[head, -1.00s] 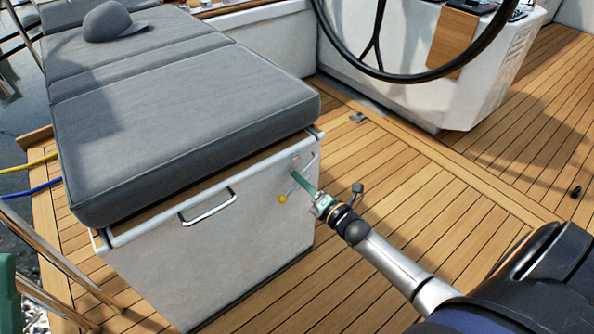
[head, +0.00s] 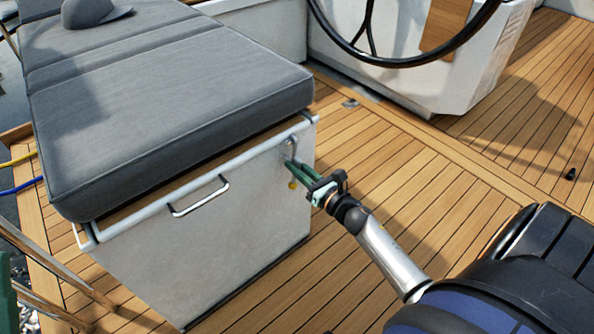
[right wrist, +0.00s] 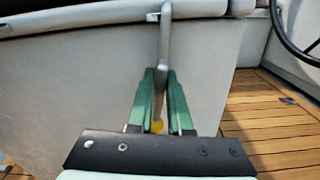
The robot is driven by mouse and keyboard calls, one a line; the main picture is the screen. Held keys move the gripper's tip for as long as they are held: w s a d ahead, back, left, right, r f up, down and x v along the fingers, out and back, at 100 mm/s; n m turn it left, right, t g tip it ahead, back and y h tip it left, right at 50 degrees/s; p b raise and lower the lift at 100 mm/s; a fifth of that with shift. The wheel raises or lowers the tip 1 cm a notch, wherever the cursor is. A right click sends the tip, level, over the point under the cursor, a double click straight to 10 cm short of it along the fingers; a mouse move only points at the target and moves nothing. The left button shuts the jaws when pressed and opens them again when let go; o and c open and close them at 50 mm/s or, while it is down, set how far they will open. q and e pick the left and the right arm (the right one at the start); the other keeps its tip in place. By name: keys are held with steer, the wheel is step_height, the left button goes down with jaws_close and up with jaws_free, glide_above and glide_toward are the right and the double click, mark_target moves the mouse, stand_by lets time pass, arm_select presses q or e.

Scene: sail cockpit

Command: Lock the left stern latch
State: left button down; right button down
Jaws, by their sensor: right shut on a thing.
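The left stern latch (right wrist: 165,40) is a grey metal lever on the end face of the white locker (head: 230,230), just below its top rim. The fingers hide part of the lever. A green piece at the head view's lower left edge, likely part of my left gripper (head: 6,295), shows too little to tell its state.
A grey cushion (head: 170,110) lies on the locker, with a grey cap (head: 92,12) on it. A metal handle (head: 200,197) is on the locker's side. The steering wheel (head: 400,75) stands at the back. Teak deck (head: 440,190) right of the locker is mostly clear.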

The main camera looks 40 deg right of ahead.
steer(key=shift+f+n+b, duration=0.1)
steer(key=shift+n+b, duration=0.4)
steer(key=shift+n, duration=0.3)
steer(key=c, duration=0.9)
jaws_free()
steer(key=s, duration=0.4)
steer(key=s+p, duration=0.1)
steer(key=s, duration=0.3)
steer(key=s+d, duration=0.1)
steer(key=s, duration=0.3)
steer(key=shift+s+p, duration=0.25)
steer(key=shift+p, duration=0.05)
